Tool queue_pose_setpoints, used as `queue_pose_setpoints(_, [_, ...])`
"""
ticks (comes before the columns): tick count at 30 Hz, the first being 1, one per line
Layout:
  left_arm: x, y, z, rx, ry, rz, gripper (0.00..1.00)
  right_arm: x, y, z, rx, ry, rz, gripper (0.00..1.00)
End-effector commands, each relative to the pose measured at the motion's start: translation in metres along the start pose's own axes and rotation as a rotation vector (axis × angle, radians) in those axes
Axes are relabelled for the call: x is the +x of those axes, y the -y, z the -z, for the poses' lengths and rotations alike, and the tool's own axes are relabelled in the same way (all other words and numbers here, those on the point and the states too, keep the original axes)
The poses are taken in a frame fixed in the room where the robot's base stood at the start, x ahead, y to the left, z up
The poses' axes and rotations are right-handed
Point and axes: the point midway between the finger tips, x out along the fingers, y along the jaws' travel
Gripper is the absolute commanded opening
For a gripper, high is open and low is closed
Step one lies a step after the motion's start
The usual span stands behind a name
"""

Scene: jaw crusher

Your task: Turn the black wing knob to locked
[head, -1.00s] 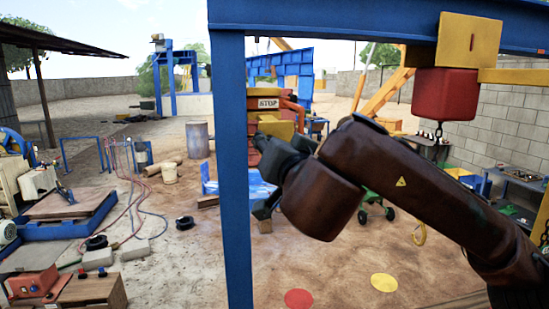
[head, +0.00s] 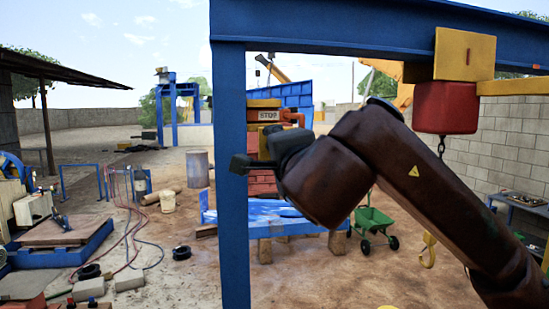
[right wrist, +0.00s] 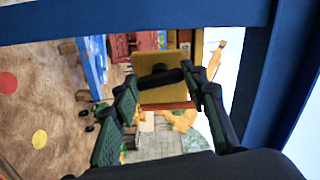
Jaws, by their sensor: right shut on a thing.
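The black wing knob (right wrist: 160,78) sits on a yellow panel (right wrist: 154,60) in the right wrist view. Its bar lies almost level in that picture, between the fingertips of my right gripper (right wrist: 163,84). The gripper is shut on the knob, with one finger at each end. In the head view my right gripper (head: 240,163) shows dark in front of the blue post, and my arm hides the knob. No lock marking is readable. My left gripper is not in view.
A blue post (head: 232,235) and overhead beam (head: 370,28) stand close to my right arm. A red hoist block (head: 445,107) with a yellow hook (head: 429,250) hangs at the right. A green wheelbarrow (head: 371,222) stands behind. Open dirt ground lies beyond.

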Motion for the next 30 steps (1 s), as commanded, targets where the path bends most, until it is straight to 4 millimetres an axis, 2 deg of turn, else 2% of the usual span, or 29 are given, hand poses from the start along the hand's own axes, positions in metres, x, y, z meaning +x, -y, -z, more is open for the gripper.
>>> queue_pose_setpoints(12, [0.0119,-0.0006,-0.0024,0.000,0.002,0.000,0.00,0.0002,-0.0006,-0.0001,0.194,0.000,0.000,0.16])
queue_pose_setpoints(29, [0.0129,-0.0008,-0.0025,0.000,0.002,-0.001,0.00,0.0002,-0.0002,0.0002,0.224,-0.001,-0.001,0.16])
queue_pose_setpoints(30, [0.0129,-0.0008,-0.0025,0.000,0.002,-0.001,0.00,0.0002,-0.0003,0.0002,0.224,-0.001,-0.001,0.41])
